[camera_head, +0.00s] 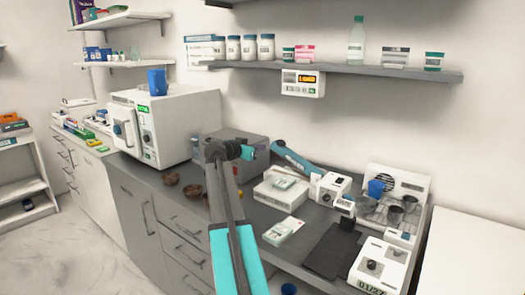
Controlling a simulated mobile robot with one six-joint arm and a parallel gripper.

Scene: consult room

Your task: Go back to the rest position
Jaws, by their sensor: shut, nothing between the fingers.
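My arm rises from the bottom middle of the head view, in front of the counter (190,205). The fine shape of the fingertips is too small to make out.
A white oven-like device (178,122) with a blue cup (157,82) on top stands left. Right are small devices, a dark mat (333,250) and a cup rack (395,195). A shelf (330,68) with jars hangs above.

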